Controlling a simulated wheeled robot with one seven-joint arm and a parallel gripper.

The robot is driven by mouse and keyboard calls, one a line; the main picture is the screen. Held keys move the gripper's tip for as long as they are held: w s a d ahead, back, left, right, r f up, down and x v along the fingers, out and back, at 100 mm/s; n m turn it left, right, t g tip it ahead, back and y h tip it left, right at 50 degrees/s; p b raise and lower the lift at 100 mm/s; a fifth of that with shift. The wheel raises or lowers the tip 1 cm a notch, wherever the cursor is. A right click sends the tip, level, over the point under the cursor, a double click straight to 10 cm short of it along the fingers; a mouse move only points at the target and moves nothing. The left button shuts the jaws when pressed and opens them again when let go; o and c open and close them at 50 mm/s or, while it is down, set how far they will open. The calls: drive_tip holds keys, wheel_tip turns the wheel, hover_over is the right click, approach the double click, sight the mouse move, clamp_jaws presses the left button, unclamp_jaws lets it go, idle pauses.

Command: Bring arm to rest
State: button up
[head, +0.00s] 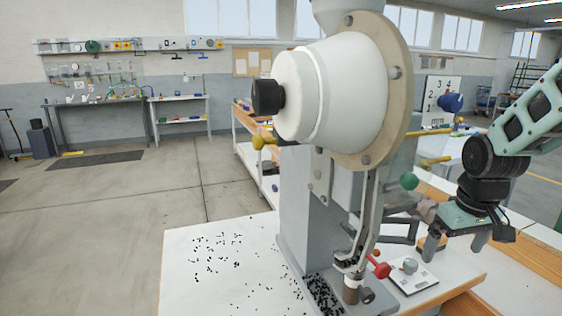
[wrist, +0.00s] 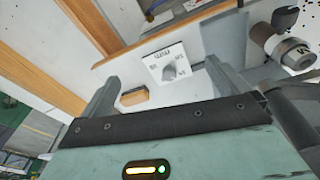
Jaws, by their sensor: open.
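My gripper (head: 456,238) hangs at the right in the head view, just right of the eyelet press (head: 340,90), pointing down. Its fingers are apart, with nothing seen between them. In the wrist view the open gripper (wrist: 161,82) shows two separated fingers above the bench. The press has a large white drum, a beige disc and a grey column. Below the fingers lies a white marked plate (head: 415,278) with a grey knob; it also shows in the wrist view (wrist: 155,70). A small brown-orange block (wrist: 134,96) lies next to it.
A red-knobbed lever (head: 381,269) and yellow and green knobs stick out from the press near my gripper. Black eyelets (head: 220,255) are scattered on the white bench at left. A wooden rail (head: 520,262) edges the right side. Open floor (head: 100,220) lies at left.

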drive_tip(key=s+a+m+t, duration=0.1)
drive_tip(key=s+a, duration=0.3)
drive_tip(key=s, duration=0.8)
drive_tip(key=s+a+r+n+g, duration=0.1)
drive_tip(key=s+a+n+g, duration=0.1)
drive_tip(key=s+a+n, duration=0.5)
drive_tip(key=s+a, duration=0.5)
drive_tip(key=a, duration=0.4)
drive_tip(key=shift+a+g+y, duration=0.3)
drive_tip(key=shift+a+y, duration=0.1)
drive_tip(key=shift+r, duration=0.1)
